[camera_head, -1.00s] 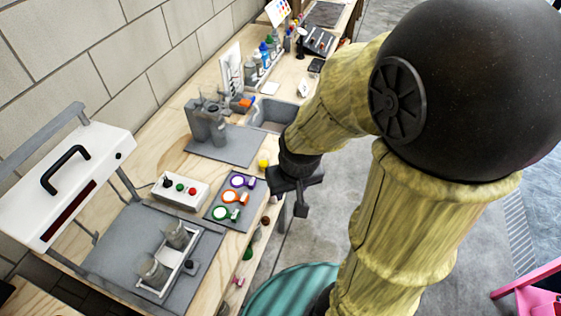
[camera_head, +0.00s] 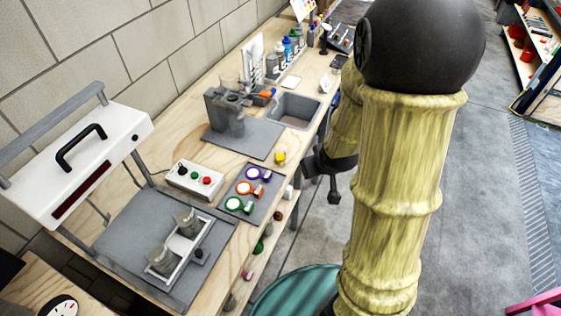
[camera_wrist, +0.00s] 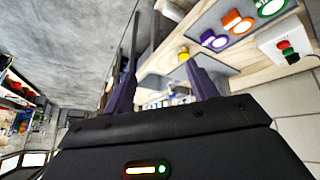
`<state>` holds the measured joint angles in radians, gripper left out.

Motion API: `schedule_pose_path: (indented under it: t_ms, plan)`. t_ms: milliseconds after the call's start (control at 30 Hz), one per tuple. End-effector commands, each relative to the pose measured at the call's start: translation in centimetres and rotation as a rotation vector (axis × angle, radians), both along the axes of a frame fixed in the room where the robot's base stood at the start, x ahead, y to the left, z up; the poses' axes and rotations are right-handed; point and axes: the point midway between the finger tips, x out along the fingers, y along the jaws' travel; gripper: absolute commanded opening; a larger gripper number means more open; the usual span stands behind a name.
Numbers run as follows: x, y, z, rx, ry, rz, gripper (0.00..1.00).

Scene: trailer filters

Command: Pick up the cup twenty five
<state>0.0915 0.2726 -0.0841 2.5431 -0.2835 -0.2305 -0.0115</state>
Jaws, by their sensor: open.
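Three small round cups with handles lie on a grey mat on the wooden bench: a purple one (camera_head: 258,174), an orange one (camera_head: 249,188) and a green one (camera_head: 238,205). I cannot read a number on any of them. In the wrist view, the purple (camera_wrist: 214,40), orange (camera_wrist: 237,22) and green (camera_wrist: 270,7) cups show at the upper right. My gripper (camera_head: 325,183) hangs beyond the bench's front edge, to the right of the cups and apart from them. In the wrist view its fingers (camera_wrist: 160,55) are spread, with nothing held between them.
A white button box (camera_head: 194,179) stands left of the cups. A yellow knob (camera_head: 280,158) is near the bench edge. A rack with two glass jars (camera_head: 188,218) is in front, with a grey stand (camera_head: 228,112) and a sink (camera_head: 297,110) behind. Floor right of my arm is clear.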

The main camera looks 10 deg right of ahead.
Motion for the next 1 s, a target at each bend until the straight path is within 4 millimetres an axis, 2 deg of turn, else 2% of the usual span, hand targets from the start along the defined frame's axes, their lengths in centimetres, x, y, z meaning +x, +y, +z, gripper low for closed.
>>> schedule_pose_path:
  t_ms: [33, 200, 333, 500, 700, 1000]
  plan:
    - [0.9, -0.7, -1.9, -0.004, -0.035, 0.022, 0.58]
    - [3.7, -1.7, -5.4, 0.009, -0.184, 0.12, 0.58]
    - [4.9, -2.0, -7.8, 0.05, -0.299, 0.194, 0.58]
    - [5.4, -1.7, -10.5, 0.141, -0.443, 0.277, 0.58]
    - [4.9, -1.2, -11.7, 0.242, -0.568, 0.327, 0.58]
    - [4.8, -1.1, -11.5, 0.262, -0.597, 0.333, 0.58]
